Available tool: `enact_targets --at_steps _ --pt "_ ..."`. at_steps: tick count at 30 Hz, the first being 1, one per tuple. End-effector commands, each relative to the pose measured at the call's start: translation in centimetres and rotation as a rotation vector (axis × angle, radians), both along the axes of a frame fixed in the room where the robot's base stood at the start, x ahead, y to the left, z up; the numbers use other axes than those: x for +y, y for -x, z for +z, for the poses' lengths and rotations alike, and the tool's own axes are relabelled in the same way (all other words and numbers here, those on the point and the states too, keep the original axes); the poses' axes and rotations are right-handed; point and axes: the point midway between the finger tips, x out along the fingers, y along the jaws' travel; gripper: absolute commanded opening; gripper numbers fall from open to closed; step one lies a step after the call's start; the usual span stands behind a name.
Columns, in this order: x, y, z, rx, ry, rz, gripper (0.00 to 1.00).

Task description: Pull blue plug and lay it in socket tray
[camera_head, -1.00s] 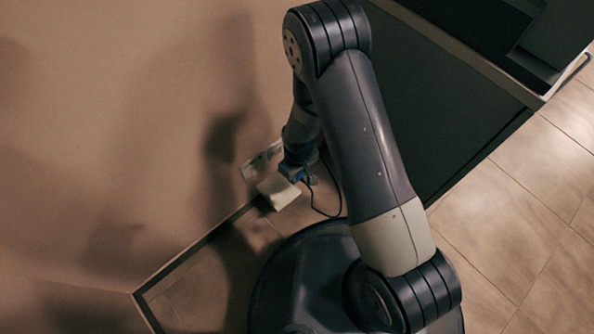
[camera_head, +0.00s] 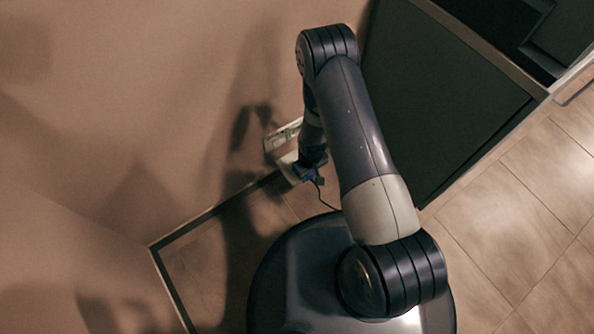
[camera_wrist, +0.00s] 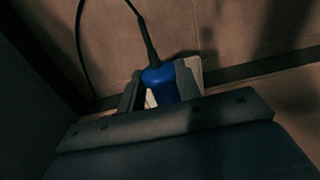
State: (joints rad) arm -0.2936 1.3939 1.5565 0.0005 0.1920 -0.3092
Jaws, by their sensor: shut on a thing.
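My gripper (camera_wrist: 160,86) is shut on the blue plug (camera_wrist: 158,84), with one finger on each side of it. A black cable runs from the plug's end up and out of the wrist view. In the head view, my gripper (camera_head: 313,166) is low by the wall, and a bit of blue shows there. A white box-like piece (camera_head: 287,168), possibly the socket tray, is just left of my gripper. A pale strip (camera_head: 282,134), possibly the wall socket, is above it, partly behind my arm. I cannot tell whether the plug touches either one.
A brown wall (camera_head: 120,110) fills the left, with a dark skirting edge (camera_head: 205,215) at its foot. A dark cabinet (camera_head: 450,110) stands close to the right of my arm. Tiled floor (camera_head: 510,210) is clear at the lower right.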

Motion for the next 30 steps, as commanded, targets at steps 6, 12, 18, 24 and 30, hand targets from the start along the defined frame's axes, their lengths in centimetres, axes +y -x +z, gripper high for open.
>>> enact_targets --at_steps 6,12,18,24,30 --pt "-0.1 -0.6 -0.6 -0.002 0.0 -0.009 0.1" --pt "0.6 -1.4 -1.0 -0.002 0.0 -0.007 0.1" --pt "1.2 -2.4 -1.3 -0.002 -0.001 -0.007 0.1" --pt "1.8 -3.3 -1.7 -0.002 -0.001 -0.008 0.1" --pt "2.4 -4.1 -2.3 0.0 0.0 -0.008 0.1"
